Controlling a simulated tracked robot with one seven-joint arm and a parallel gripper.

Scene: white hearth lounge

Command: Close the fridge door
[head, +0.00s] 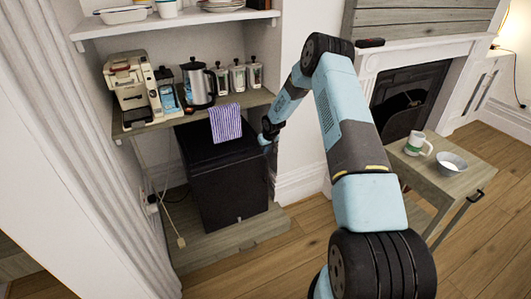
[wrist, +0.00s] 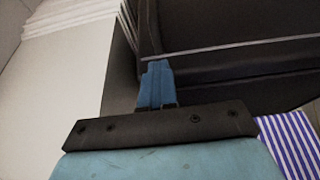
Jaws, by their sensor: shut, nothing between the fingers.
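The black fridge (head: 228,190) stands in the alcove under the wooden counter, its dark front facing out. In the head view I cannot tell whether its door is ajar. My gripper (head: 265,139) is at the fridge's upper right side, close to the white wall. In the wrist view my gripper (wrist: 155,70) is shut and empty, its blue fingertips pointing at the dark fridge surfaces (wrist: 225,65). A thin pale line crosses them. I cannot tell whether the fingertips touch the fridge.
A striped towel (head: 225,122) hangs over the counter edge above the fridge. A coffee machine (head: 130,80) and kettle (head: 198,84) stand on the counter (head: 165,119). A small table (head: 432,185) with a mug (head: 417,144) and bowl (head: 451,164) is at right. The wooden floor (head: 285,250) in front is clear.

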